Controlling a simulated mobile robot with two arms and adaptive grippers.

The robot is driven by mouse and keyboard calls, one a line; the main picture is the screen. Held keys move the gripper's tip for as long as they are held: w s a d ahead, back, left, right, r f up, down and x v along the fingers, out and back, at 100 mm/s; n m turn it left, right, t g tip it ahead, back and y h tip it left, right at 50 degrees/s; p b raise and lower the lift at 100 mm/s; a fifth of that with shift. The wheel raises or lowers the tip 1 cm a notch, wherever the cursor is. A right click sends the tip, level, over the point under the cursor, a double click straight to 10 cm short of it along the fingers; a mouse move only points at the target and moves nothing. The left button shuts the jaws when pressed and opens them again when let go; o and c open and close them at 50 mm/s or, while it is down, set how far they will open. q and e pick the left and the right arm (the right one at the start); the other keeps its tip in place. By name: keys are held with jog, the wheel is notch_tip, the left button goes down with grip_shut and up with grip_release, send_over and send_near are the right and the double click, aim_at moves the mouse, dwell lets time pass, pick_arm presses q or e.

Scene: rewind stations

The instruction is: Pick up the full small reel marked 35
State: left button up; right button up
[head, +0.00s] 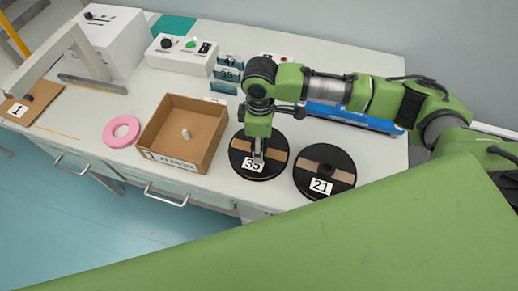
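The reel marked 35 (277,165) is a black disc with a brown band and a white label, lying flat on the table in the middle of the head view. My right gripper (258,158) points down over the middle of this reel, next to the label. It covers the hub, so I cannot tell whether its fingers touch or hold anything. A similar black reel marked 21 (342,164) lies just to the right, apart from it. My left gripper is not in view.
An open cardboard box (152,135) with a small pale cylinder inside stands left of the reels. A pink ring (122,131) lies farther left. Numbered blue holders (227,75) and a white control box (180,56) stand behind. The table's front edge is close to the reels.

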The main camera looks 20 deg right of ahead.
grip_shut()
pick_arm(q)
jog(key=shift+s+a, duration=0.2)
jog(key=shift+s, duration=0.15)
pick_arm(e)
jog(key=shift+r, duration=0.1)
